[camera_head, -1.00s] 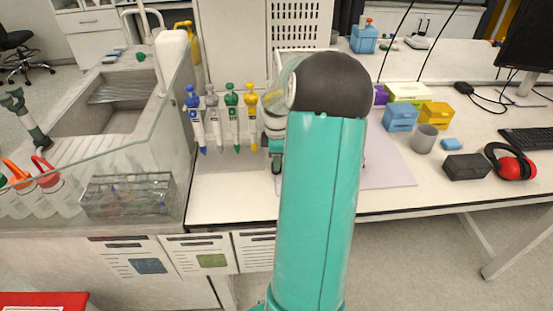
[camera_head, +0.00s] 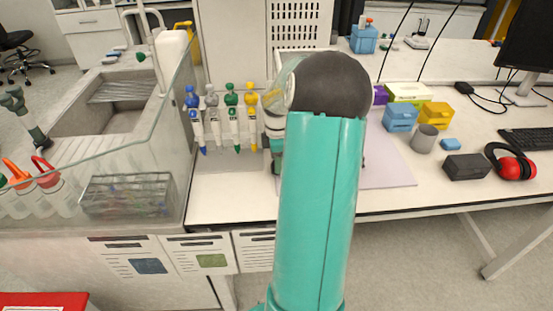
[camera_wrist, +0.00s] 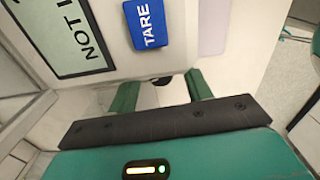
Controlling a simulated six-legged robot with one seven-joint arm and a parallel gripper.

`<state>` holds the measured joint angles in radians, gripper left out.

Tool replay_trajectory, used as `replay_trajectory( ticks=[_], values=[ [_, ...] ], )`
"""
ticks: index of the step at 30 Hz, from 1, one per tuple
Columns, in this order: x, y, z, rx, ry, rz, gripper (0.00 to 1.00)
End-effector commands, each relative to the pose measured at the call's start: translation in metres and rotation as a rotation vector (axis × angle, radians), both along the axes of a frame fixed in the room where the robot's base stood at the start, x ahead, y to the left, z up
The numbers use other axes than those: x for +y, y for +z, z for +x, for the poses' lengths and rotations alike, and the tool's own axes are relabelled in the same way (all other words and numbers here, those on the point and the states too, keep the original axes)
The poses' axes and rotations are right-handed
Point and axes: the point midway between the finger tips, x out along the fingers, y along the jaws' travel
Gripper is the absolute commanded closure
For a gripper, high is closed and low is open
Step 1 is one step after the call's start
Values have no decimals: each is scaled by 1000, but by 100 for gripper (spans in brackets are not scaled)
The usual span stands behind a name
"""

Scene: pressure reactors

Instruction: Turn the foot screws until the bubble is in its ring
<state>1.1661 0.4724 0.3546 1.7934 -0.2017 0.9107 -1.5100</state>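In the wrist view, a white instrument (camera_wrist: 108,20) has a display (camera_wrist: 66,38) reading "NOT" followed by a cut-off word, and a blue TARE button (camera_wrist: 147,22). A small dark rounded part (camera_wrist: 162,80), perhaps a foot screw, shows at the instrument's lower edge. My gripper (camera_wrist: 161,90) has its two green fingers spread, one either side of that dark part, with gaps visible. I cannot tell whether the dark part is between the fingertips or beyond them. No bubble or ring is in view. In the head view, my arm hides the instrument.
A pipette rack with coloured pipettes (camera_head: 232,118) stands left of my arm. A pale mat (camera_head: 388,165) lies right of it. Blue (camera_head: 400,118) and yellow boxes (camera_head: 435,115), a grey cup (camera_head: 424,138), a black box (camera_head: 466,166) and red earmuffs (camera_head: 514,164) stand farther right.

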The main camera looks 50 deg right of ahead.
Motion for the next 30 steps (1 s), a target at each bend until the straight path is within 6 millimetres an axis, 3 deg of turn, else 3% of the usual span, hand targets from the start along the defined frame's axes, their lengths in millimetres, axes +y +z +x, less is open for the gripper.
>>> replay_trajectory(
  ticks=[8,24,30],
  values=[
    [0,9,0,0,0,-1,51],
    [0,117,0,-3,0,-3,51],
    [0,136,0,0,0,0,51]
  ],
)
